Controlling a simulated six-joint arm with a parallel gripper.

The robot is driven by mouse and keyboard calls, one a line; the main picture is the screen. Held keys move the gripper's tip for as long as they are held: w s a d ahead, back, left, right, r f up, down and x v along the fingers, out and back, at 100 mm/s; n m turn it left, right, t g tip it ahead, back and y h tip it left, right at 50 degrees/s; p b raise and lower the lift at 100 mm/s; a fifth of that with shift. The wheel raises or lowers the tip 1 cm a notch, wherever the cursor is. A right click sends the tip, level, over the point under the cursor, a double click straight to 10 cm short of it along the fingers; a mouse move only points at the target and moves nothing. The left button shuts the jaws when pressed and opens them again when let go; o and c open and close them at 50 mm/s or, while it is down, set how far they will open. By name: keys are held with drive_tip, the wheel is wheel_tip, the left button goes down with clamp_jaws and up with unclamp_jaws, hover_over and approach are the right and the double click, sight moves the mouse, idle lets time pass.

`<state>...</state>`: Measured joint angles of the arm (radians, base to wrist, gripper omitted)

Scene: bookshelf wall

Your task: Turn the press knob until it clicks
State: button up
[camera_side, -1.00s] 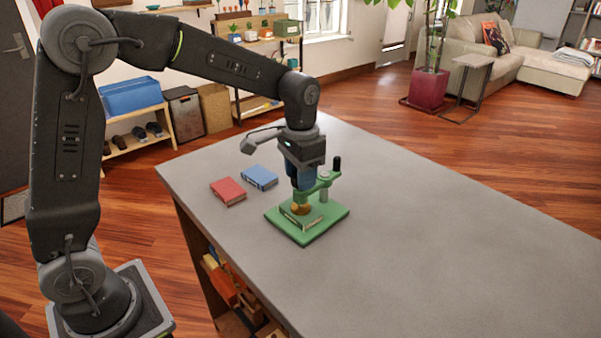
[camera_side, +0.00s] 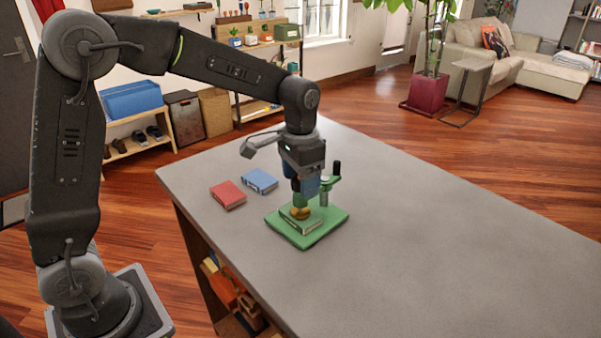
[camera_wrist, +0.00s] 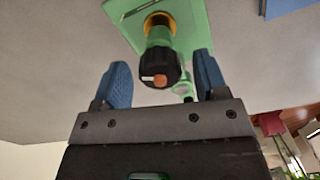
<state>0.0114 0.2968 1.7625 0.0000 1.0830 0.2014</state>
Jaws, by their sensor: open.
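The press stands on a green base plate (camera_side: 310,240) on the grey table, with a green post and arm at the right of my gripper. Its black knob (camera_wrist: 158,70), with a white mark and an orange-brown centre, shows in the wrist view between my two blue fingers. My gripper (camera_wrist: 161,82) is open around the knob, with a gap visible on both sides. A brass-coloured presser (camera_side: 301,212) is under the arm, low over a green book (camera_side: 305,222) lying on the base. In the side view my fingers mostly hide the knob.
A red book (camera_side: 228,194) and a blue book (camera_side: 260,180) lie on the table left of the press. The press's black-topped post (camera_side: 337,170) stands close at the right of my gripper. The table (camera_side: 430,240) is clear to the right and front.

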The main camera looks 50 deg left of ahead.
wheel_tip(320, 180, up, 14)
idle(0.5)
drive_tip(key=shift+s, duration=0.1)
drive_tip(key=s+f+n+t, duration=0.1)
drive_tip(key=s+f+t, duration=0.1)
drive_tip(key=s, duration=0.8)
drive_tip(key=s+f+n+t, duration=0.1)
drive_tip(key=s+f+t, duration=0.2)
drive_tip(key=s, duration=0.8)
drive_tip(key=shift+a+f+t, duration=0.2)
drive_tip(key=shift+f+t, duration=0.1)
drive_tip(key=shift+f, duration=0.55)
